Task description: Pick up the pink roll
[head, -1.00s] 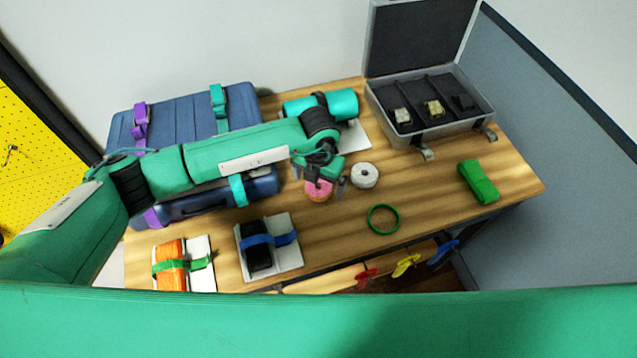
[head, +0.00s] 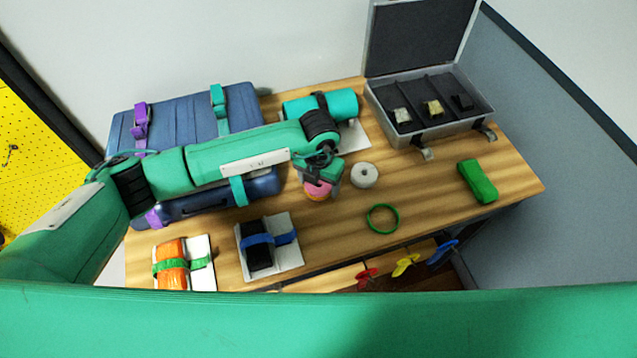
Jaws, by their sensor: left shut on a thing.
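The pink roll (head: 319,190) stands on the wooden table near its middle, partly hidden by my gripper. My left gripper (head: 320,182) reaches down over it from the left, with its fingers at the roll's two sides, and is shut on it. I cannot tell whether the roll is clear of the table. My right gripper is not in view.
A white roll (head: 364,175) stands just right of the gripper. A green ring (head: 383,219) lies in front, and a green block (head: 478,181) lies at the right. An open grey case (head: 436,110) and a teal roll (head: 342,105) are behind. Strapped blue cases (head: 180,118) fill the left.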

